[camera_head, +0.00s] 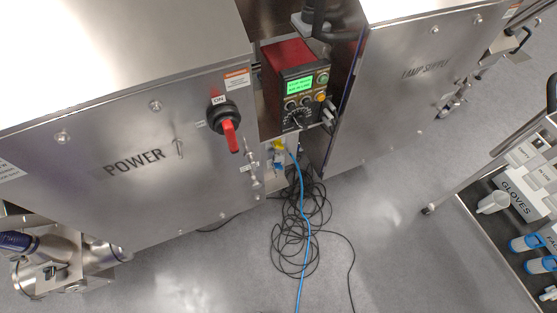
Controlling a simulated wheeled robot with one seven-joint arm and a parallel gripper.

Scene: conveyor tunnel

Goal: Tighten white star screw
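No white star screw can be clearly made out in this view. Small round silver fasteners sit on the POWER cabinet (90,190), one at its upper left (62,137) and one near its top middle (156,105). Similar small fasteners (434,30) show on the LAMP SUPPLY cabinet (385,110) at the right. They are too small to tell whether any is star-shaped or white. My gripper is not in view, so its state and its place relative to the cabinets do not show.
A red control box (286,57) with a green display sits between the cabinets. A red-handled switch (229,135) sticks out from the POWER cabinet. Tangled black cables (300,235) and a blue cable (305,210) lie on the floor. A cart (480,215) stands at the right.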

